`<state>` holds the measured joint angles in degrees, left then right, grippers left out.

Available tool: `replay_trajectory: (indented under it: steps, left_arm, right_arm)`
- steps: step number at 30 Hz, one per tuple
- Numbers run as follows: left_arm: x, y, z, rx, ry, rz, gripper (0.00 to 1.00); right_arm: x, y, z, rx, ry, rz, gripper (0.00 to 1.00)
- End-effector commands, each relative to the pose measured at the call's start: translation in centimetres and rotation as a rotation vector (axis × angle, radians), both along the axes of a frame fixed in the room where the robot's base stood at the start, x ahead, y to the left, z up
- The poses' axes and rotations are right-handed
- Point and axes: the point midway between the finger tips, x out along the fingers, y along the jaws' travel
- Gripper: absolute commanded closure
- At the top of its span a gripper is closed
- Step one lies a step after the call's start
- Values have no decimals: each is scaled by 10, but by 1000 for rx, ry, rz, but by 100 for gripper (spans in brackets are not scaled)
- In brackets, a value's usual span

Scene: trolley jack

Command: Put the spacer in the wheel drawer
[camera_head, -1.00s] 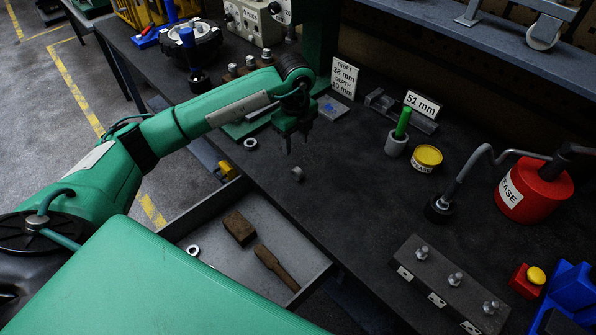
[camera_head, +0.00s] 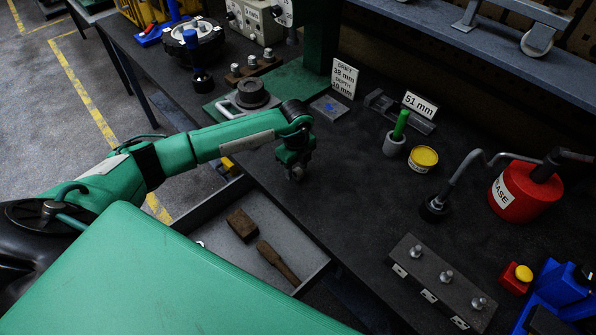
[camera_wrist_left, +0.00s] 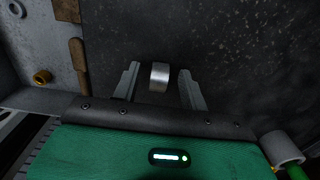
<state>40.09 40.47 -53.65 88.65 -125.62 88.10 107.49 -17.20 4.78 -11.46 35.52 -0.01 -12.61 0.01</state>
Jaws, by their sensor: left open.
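The spacer is a small metal ring that stands on its rim on the dark bench top. In the left wrist view the spacer (camera_wrist_left: 159,76) lies between the two fingers of my left gripper (camera_wrist_left: 160,88), with a gap on both sides. In the head view my left gripper (camera_head: 295,174) is low over the bench near its front edge, and the spacer is mostly hidden there. The gripper is open. The pulled-out drawer (camera_head: 314,265) below the bench edge holds a wooden block (camera_head: 241,224) and a wooden-handled tool (camera_head: 277,262). My right gripper is not in view.
A ring (camera_wrist_left: 17,8) lies in the drawer. A grey cup (camera_head: 394,144) with a green rod, a yellow tin (camera_head: 423,158), a red grease can (camera_head: 524,190) and a studded block (camera_head: 440,281) stand to the right. The bench between them and my gripper is clear.

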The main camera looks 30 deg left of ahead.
Motion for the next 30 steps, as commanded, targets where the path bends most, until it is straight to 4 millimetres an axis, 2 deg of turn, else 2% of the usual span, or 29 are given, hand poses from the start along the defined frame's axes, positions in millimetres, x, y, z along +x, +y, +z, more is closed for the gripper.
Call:
replay_trajectory:
  steps: [3,10,23,26,30]
  left_arm:
    - [0,0,0,0,0,0,56]
    - [0,0,0,0,0,0,100]
    - [0,0,7,-1,0,0,100]
    - [1,0,16,-1,-2,1,100]
    - [1,0,42,-2,-5,-1,100]
  right_arm:
    - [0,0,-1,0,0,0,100]
    - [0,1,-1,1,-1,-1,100]
    - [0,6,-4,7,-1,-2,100]
    - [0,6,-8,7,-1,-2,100]
    - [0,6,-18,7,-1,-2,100]
